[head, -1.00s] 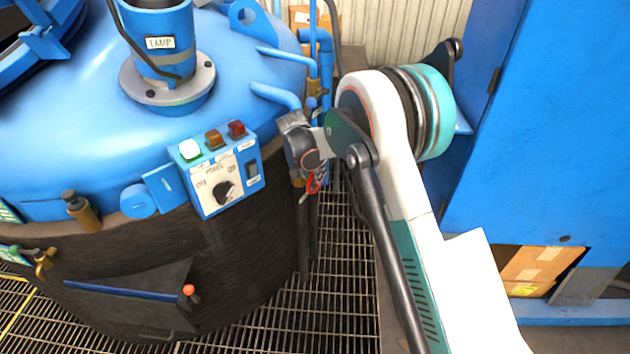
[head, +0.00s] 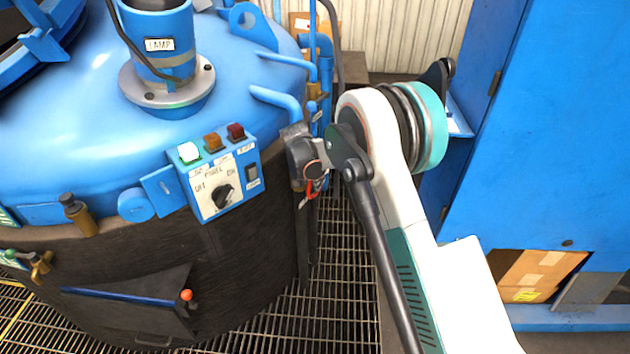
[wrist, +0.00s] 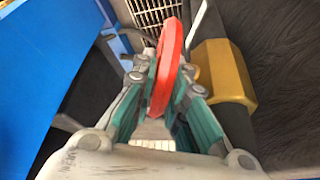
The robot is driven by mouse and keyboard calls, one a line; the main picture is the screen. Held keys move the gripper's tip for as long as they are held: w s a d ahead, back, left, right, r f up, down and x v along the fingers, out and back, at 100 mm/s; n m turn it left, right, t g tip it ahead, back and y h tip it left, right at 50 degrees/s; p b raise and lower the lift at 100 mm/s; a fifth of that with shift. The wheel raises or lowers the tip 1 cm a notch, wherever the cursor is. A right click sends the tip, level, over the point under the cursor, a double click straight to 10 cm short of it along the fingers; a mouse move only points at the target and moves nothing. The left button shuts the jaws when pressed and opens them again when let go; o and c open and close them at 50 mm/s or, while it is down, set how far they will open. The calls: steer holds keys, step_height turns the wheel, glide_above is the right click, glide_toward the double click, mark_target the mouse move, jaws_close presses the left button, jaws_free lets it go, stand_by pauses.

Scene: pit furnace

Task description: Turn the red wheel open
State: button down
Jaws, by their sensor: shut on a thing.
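The red wheel (wrist: 165,70) shows in the wrist view, upright and nearly edge-on. My gripper (wrist: 160,100) has one finger on each side of its rim and is shut on it. In the head view a small part of the red wheel (head: 314,187) shows below my wrist, at the right side of the furnace. There my gripper is mostly hidden behind my wrist. A brass-coloured fitting (wrist: 222,70) on a dark pipe stands just right of the wheel in the wrist view.
The blue furnace lid (head: 60,110) and its dark body (head: 240,260) fill the left. A control panel (head: 222,185) with lamps and a knob faces me. A tall blue cabinet (head: 560,130) stands at the right. Blue pipes (head: 275,100) run close to my wrist. Grating floor (head: 335,290) lies below.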

steer(key=t+h, duration=0.2)
steer(key=t, duration=0.1)
steer(key=s+t+h, duration=0.1)
steer(key=t, duration=0.1)
steer(key=shift+a+f, duration=0.3)
steer(key=shift+a, duration=0.1)
steer(key=t, duration=0.1)
steer(key=t+h, duration=0.1)
steer(key=t, duration=0.1)
steer(key=t+h, duration=0.1)
steer(key=shift+s+a+f, duration=0.1)
steer(key=shift+s+f, duration=0.15)
steer(key=shift+f, duration=0.05)
steer(key=shift+s+f+t+h, duration=0.15)
steer(key=shift+t+h, duration=0.25)
steer(key=shift+t, duration=0.4)
steer(key=shift+w+f+t+h, duration=0.1)
steer(key=shift+t+h, duration=0.3)
steer(key=shift+t, duration=0.4)
steer(key=c, duration=1.6)
jaws_free()
steer(key=shift+s+a, duration=0.1)
steer(key=shift+s, duration=0.05)
steer(key=v, duration=1.1)
steer(key=shift+s+a+f, duration=0.15)
steer(key=shift+s+f, duration=0.1)
steer(key=shift+s, duration=0.1)
